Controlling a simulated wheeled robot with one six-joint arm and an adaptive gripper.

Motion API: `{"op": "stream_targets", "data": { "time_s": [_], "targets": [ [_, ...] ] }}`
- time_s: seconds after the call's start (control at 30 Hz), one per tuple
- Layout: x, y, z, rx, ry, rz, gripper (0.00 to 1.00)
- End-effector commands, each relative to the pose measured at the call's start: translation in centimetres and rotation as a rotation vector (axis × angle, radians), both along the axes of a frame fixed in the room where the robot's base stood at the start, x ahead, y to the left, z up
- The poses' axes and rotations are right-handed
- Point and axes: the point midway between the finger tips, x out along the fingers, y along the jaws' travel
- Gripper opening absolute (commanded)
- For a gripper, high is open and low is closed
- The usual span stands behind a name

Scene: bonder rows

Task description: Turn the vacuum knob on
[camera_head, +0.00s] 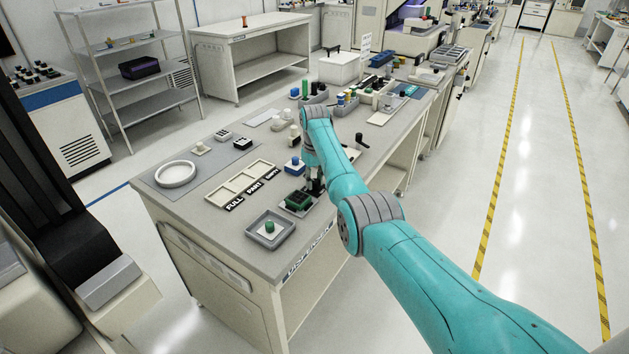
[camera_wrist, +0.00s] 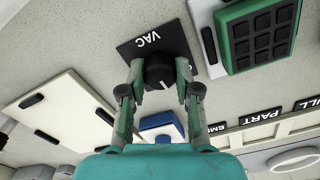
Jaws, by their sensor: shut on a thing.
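The vacuum knob (camera_wrist: 159,74) is a black round knob with a white pointer line, on a black plate (camera_wrist: 150,43) lettered VAC. In the wrist view my gripper (camera_wrist: 160,70) has one finger on each side of the knob, shut on it. The pointer line shows on the knob's lower side in that view, slightly slanted. In the head view my gripper (camera_head: 315,186) is down at the bench top, beside the dark green ribbed block. There my arm and gripper hide the knob and most of its plate.
A blue block (camera_wrist: 160,127) stands near my fingers. A tray (camera_head: 217,191) labelled FULL and PART lies to the left.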

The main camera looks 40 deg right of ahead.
Motion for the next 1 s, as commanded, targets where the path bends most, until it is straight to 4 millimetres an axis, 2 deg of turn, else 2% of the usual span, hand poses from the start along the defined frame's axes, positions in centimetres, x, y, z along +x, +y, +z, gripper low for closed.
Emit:
{"op": "stream_targets", "data": {
  "time_s": [0.6, 1.0],
  "targets": [
    [-0.01, -0.09, -0.02, 0.0, -0.001, -0.577, 0.0],
    [-0.04, -0.13, -0.01, 0.0, -0.001, -0.843, 0.0]
  ]
}}
